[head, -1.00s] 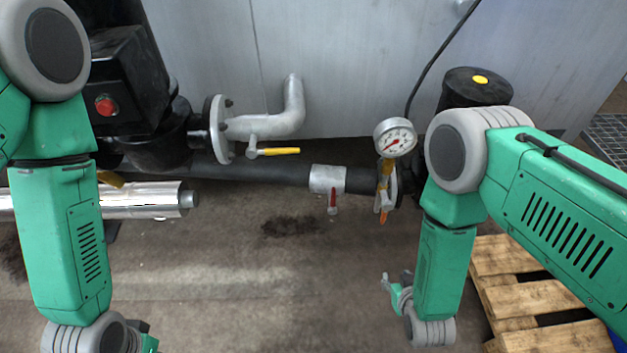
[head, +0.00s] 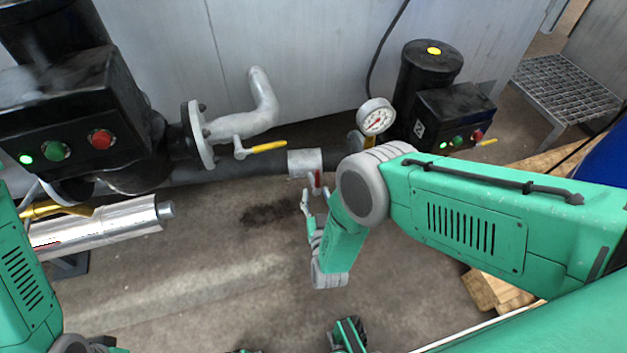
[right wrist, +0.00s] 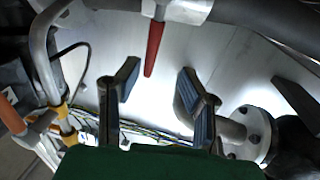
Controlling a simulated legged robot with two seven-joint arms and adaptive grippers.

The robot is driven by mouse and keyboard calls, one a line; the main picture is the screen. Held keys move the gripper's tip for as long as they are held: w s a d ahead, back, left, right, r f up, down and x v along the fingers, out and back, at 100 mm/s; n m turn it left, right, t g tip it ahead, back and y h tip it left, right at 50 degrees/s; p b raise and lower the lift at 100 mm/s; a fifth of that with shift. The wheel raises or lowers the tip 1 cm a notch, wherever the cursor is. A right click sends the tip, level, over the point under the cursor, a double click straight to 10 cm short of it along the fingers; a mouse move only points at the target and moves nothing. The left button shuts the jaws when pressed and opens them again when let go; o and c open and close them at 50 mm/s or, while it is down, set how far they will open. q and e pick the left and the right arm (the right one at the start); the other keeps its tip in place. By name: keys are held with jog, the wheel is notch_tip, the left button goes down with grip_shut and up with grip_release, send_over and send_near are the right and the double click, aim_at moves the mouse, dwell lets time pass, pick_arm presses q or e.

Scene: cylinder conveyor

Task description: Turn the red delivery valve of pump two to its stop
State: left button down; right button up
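The red valve handle (head: 318,180) hangs from the light grey valve body (head: 305,163) on the dark horizontal pipe. In the right wrist view the red handle (right wrist: 154,48) points toward my right gripper (right wrist: 159,82). Its tip shows between and a little beyond the two fingertips, with gaps on both sides; touch is not seen. In the head view my right gripper (head: 314,193) is open beside the handle, partly overlapping it. My left arm shows at the left edge; its fingers are not seen.
A pressure gauge (head: 376,117) stands right of the valve, near a black pump (head: 425,90) with a control box. A yellow-handled valve (head: 262,147) is to the left. A wooden pallet (head: 497,290) lies right. Floor below the pipe is open.

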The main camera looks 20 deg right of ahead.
aim_at(319, 181)
jog(key=w+d, duration=0.1)
jog(key=w+b, duration=0.1)
jog(key=w, duration=0.1)
jog(key=w+d, duration=0.1)
jog(key=w, duration=0.1)
jog(key=shift+w+d+f, duration=0.15)
jog(key=shift+w+d, duration=0.05)
jog(key=shift+d, duration=0.1)
jog(key=shift+w+a, duration=0.1)
jog(key=shift+a, duration=0.55)
grip_shut()
jog(key=shift+d, duration=0.5)
